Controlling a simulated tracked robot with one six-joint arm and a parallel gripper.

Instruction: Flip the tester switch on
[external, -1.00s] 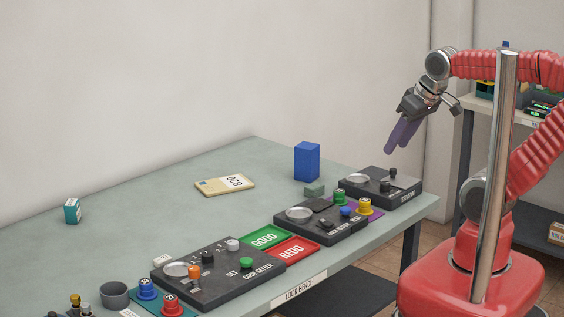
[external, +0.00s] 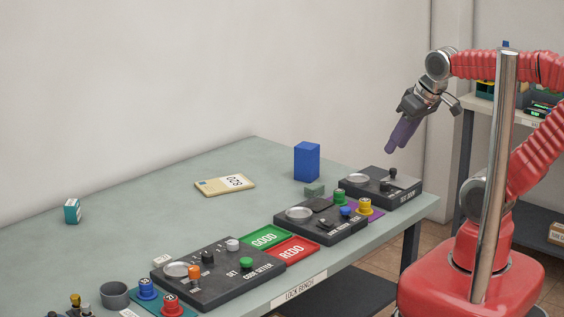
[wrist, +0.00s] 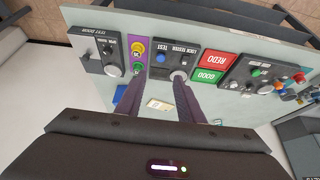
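The lock tester (external: 345,229) is a dark box in the middle of the bench row, with a round pale disc (external: 299,213), a blue button (external: 345,211) and a small dark lever, seemingly the switch (external: 326,222). The lever's position is too small to read. In the wrist view the tester (wrist: 170,47) lies upside down beyond my fingers. My gripper (external: 389,151) hangs in the air above the right end of the bench, touching nothing. In the wrist view my gripper (wrist: 160,80) has two purple fingers apart with nothing between them.
The test door box (external: 402,190) stands right of the tester; the code setter (external: 215,272) stands left. A blue block (external: 307,162) and a yellow card (external: 225,185) are farther back. The bench's back left is mostly clear.

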